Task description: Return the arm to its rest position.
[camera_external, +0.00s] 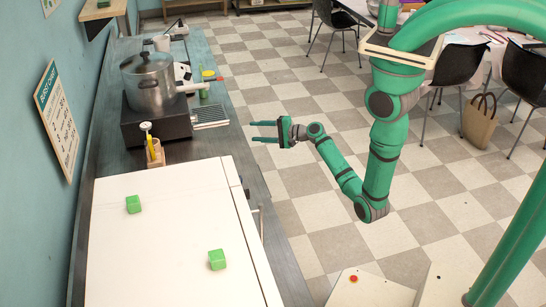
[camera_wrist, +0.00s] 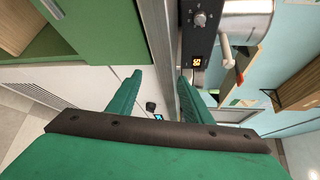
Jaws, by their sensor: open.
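My gripper (camera_external: 266,131) is at the end of my green arm, held out over the floor just right of the counter's edge. Its two fingers point left toward the counter and stand apart, with nothing between them. In the wrist view my gripper (camera_wrist: 160,88) also shows as two green fingers with a gap between them. Two green soap blocks lie on the white surface: one block (camera_external: 133,204) at the upper left and one block (camera_external: 217,259) at the lower right. Both are well apart from my gripper.
A steel pot (camera_external: 149,84) stands on a dark hot plate (camera_external: 155,127) on the counter. A small wooden holder (camera_external: 155,154) stands in front. Chairs (camera_external: 457,66) and a bag (camera_external: 479,120) are at the right. Tiled floor (camera_external: 290,70) is clear.

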